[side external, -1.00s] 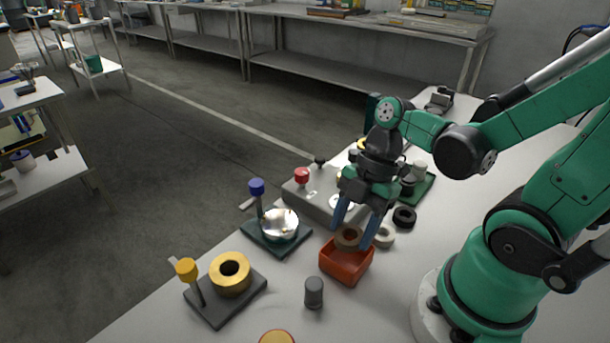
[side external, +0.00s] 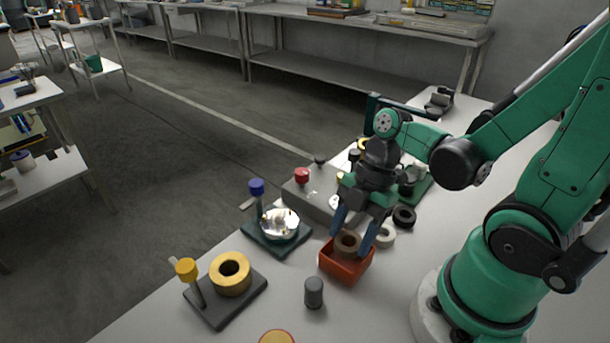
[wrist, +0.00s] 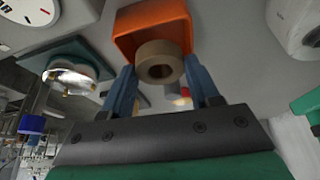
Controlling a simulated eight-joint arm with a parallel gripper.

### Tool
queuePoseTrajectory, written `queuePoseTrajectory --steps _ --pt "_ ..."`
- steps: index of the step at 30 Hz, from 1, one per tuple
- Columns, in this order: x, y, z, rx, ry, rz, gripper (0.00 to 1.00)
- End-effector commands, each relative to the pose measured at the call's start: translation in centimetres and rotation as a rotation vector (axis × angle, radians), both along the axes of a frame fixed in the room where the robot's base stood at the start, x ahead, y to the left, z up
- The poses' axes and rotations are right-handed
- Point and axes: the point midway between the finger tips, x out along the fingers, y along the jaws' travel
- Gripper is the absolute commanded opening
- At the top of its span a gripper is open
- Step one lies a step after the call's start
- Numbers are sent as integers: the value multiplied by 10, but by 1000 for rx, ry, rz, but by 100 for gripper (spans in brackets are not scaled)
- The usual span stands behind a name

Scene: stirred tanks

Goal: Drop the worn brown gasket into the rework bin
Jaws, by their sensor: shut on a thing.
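The worn brown gasket (side external: 347,243) is a thick ring held between the blue fingers of my gripper (side external: 355,240). It also shows in the wrist view (wrist: 160,62), between the two fingertips (wrist: 163,78). The orange-red rework bin (side external: 345,267) is a small open box on the table, directly below the gasket. In the side view the gasket is at the bin's opening, its lower part hidden by the front wall or just at the rim. In the wrist view the bin (wrist: 150,20) shows behind the gasket. My gripper is shut on the gasket.
A white ring (side external: 385,236) and a black ring (side external: 404,217) lie right of the bin. A dark grey cylinder (side external: 314,292) stands in front. Left are a tank stand with a blue knob (side external: 257,187) and a brass ring (side external: 231,274) on a dark plate.

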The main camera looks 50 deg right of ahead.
Motion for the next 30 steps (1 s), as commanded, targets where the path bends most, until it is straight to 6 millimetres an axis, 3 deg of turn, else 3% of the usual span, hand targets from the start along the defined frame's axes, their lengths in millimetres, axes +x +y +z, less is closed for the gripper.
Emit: queuePoseTrajectory --steps 5,6,9,16,18,30 --pt "0 0 0 0 0 0 5" --pt "0 0 0 0 0 0 61" --pt "0 0 0 0 0 0 89" --pt "0 0 0 0 0 0 92" --pt "0 0 0 0 0 0 100" --pt "0 0 0 0 0 0 100"
